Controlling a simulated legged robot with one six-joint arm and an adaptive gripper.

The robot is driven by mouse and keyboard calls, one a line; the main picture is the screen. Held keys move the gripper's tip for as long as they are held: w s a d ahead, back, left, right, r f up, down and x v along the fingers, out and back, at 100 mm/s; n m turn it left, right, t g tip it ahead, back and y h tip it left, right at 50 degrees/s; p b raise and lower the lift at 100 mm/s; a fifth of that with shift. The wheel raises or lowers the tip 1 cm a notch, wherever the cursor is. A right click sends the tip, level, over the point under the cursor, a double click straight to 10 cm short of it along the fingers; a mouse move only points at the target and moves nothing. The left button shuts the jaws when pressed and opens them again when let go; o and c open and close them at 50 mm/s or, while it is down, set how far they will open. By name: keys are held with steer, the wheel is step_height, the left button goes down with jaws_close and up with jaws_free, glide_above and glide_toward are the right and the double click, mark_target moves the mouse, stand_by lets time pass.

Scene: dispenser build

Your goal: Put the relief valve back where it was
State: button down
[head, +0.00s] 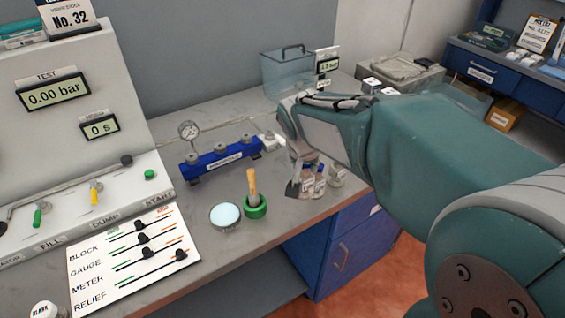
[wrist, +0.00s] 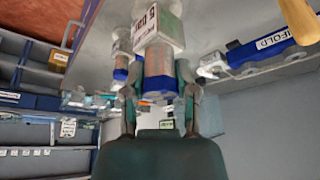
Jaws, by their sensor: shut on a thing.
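My gripper (head: 309,186) is low over the bench, right of the blue manifold (head: 222,159). In the wrist view my gripper (wrist: 158,92) has its fingers on both sides of a copper-coloured cylinder with a blue band (wrist: 158,66), shut on it. A white block with a printed label (wrist: 165,30) is at the cylinder's far end. A second, similar part (wrist: 121,62) stands just left of it. I cannot read the labels well enough to tell which is the relief valve. The manifold also shows in the wrist view (wrist: 270,62); it carries several round fittings and a gauge (head: 189,131).
A green cup with a wooden-handled tool (head: 255,208) and a round pale-blue dish (head: 225,216) stand in front of the manifold. A small white block (head: 268,139) lies beside it. A clear bin (head: 284,73) is behind. A BLOCK/GAUGE/METER/RELIEF board (head: 107,279) lies front left.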

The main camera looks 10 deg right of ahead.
steer(key=f, duration=0.1)
steer(key=w+a, duration=0.1)
steer(key=f, duration=0.1)
steer(key=shift+w+a+f, duration=0.25)
steer(key=shift+w+f, duration=0.1)
steer(key=x, duration=0.2)
steer(key=a+x, duration=0.1)
steer(key=x, duration=0.1)
steer(key=shift+s+f, duration=0.15)
steer(key=shift+f, duration=0.2)
steer(key=shift+a+f, duration=0.1)
steer(key=shift+a, duration=0.05)
steer(key=shift+c, duration=2)
jaws_free()
